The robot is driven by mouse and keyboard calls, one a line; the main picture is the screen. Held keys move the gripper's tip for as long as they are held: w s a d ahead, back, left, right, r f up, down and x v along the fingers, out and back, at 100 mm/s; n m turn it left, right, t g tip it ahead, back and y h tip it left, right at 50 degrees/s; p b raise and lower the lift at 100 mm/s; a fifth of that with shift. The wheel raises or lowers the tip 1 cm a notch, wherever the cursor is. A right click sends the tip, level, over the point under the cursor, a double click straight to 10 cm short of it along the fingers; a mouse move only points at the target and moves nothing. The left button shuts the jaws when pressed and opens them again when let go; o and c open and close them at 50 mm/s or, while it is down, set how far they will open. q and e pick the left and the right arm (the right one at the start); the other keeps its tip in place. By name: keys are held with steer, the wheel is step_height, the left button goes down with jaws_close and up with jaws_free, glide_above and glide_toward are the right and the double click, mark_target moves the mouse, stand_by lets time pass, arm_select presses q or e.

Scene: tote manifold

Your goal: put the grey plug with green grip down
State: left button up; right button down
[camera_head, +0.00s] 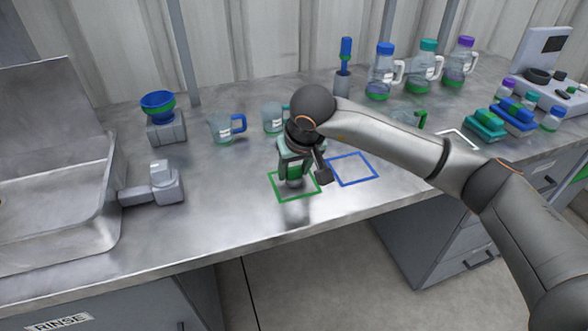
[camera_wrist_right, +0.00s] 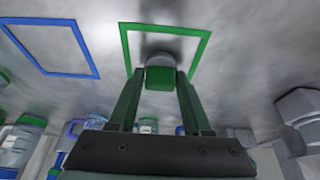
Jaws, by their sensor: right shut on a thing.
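The grey plug with green grip is between the fingers of my right gripper (camera_head: 296,176). In the right wrist view the plug (camera_wrist_right: 160,75) shows its green grip held between the two green fingertips, with its grey part beyond. The right gripper points down at the green square outline (camera_head: 275,199) on the bench. In the right wrist view the green outline (camera_wrist_right: 125,45) frames the space just past the plug, with a dark shadow inside it. I cannot tell whether the plug touches the bench. My left gripper is not in view.
A blue square outline (camera_head: 372,171) lies just right of the green one. The sink (camera_head: 60,215) and a grey fitting (camera_head: 160,187) are at left. Bottles (camera_head: 383,72) stand at back right.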

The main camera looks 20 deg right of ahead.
steer(key=shift+f, duration=0.1)
steer(key=shift+f, duration=0.15)
steer(key=shift+c, duration=1.7)
jaws_free()
steer(key=shift+r, duration=0.2)
steer(key=shift+s+r, duration=0.1)
steer(key=shift+r, duration=0.25)
steer(key=v, duration=1.1)
steer(key=shift+s, duration=0.2)
steer(key=shift+r, duration=0.1)
